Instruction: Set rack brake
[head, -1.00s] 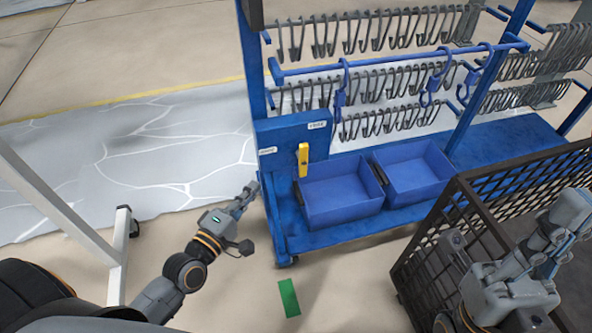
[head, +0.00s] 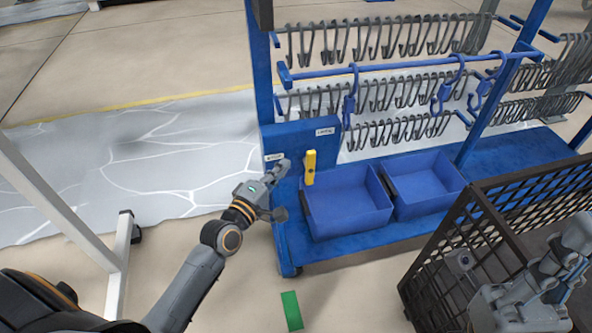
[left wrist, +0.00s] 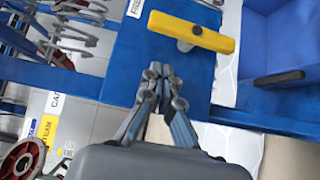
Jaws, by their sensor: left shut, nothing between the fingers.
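The yellow brake lever (head: 310,167) stands upright on the blue panel (head: 290,138) at the near left end of the blue rack. It also shows in the left wrist view as a yellow bar (left wrist: 190,32) on a grey pivot, just beyond the fingertips. My left gripper (head: 283,167) is shut and empty, its fingertips just left of the lever in the head view, with a visible gap between. The left wrist view shows the closed fingers (left wrist: 163,72) over the blue panel. My right gripper (head: 577,262) is at the lower right over the dark mesh cage; its finger opening is unclear.
Two blue bins (head: 345,205) sit on the rack base beside the lever. Rows of metal hooks (head: 380,40) hang above. The dark mesh cage (head: 440,275) stands at right, a white frame leg (head: 60,205) at left. A green floor mark (head: 292,311) lies in front.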

